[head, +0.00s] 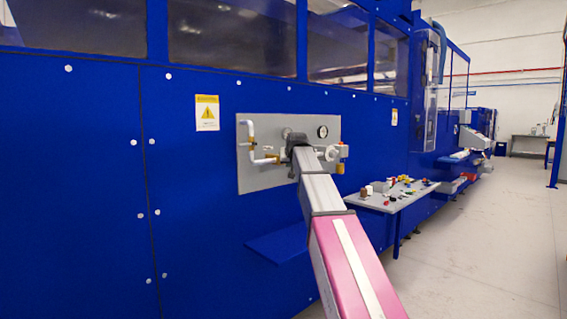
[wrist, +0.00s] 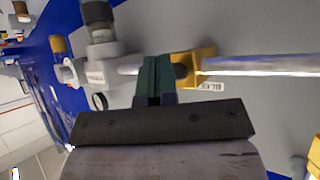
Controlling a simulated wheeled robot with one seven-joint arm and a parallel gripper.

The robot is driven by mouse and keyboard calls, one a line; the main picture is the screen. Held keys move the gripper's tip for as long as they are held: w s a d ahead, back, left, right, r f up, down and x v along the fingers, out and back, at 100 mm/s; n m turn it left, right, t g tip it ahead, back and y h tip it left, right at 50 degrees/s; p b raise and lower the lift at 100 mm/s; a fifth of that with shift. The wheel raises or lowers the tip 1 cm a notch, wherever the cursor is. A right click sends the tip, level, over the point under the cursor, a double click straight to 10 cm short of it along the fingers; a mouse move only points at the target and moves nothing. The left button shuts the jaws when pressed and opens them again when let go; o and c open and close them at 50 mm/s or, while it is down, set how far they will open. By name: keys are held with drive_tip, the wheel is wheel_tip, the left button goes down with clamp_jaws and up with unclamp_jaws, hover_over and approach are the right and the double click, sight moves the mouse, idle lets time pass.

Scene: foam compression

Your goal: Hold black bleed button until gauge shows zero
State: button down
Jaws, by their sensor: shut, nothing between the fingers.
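My gripper (wrist: 155,62) is shut and empty, its dark green fingers together in front of the grey panel. In the wrist view, a small dark round piece (wrist: 181,72) sits at the brass block (wrist: 205,66), right beside the fingertips. It may be the black bleed button; I cannot tell whether the fingers touch it. In the head view my arm hides this spot. The round gauge (head: 322,132) shows on the upper right of the panel. Its needle is too small to read.
The grey panel (head: 262,178) is on a blue machine wall. A white pipe (head: 251,138) is at its left. A grey regulator body (wrist: 100,70) is left of my fingers in the wrist view. A small table (head: 400,202) with loose parts stands to the right; open floor lies beyond.

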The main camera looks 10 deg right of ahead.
drive_tip(key=shift+w+a, duration=0.15)
drive_tip(key=shift+w, duration=0.05)
drive_tip(key=shift+w+a, duration=0.3)
drive_tip(key=shift+w, duration=0.1)
idle(2.2)
drive_tip(key=shift+s, duration=0.1)
idle(2.9)
drive_tip(key=shift+s+d, duration=0.5)
drive_tip(key=shift+s, duration=0.1)
drive_tip(key=shift+s+d, duration=0.1)
drive_tip(key=shift+s, duration=0.05)
drive_tip(key=shift+s+d, duration=0.7)
drive_tip(key=shift+s, duration=0.25)
drive_tip(key=shift+s+d, duration=0.7)
drive_tip(key=shift+s, duration=0.25)
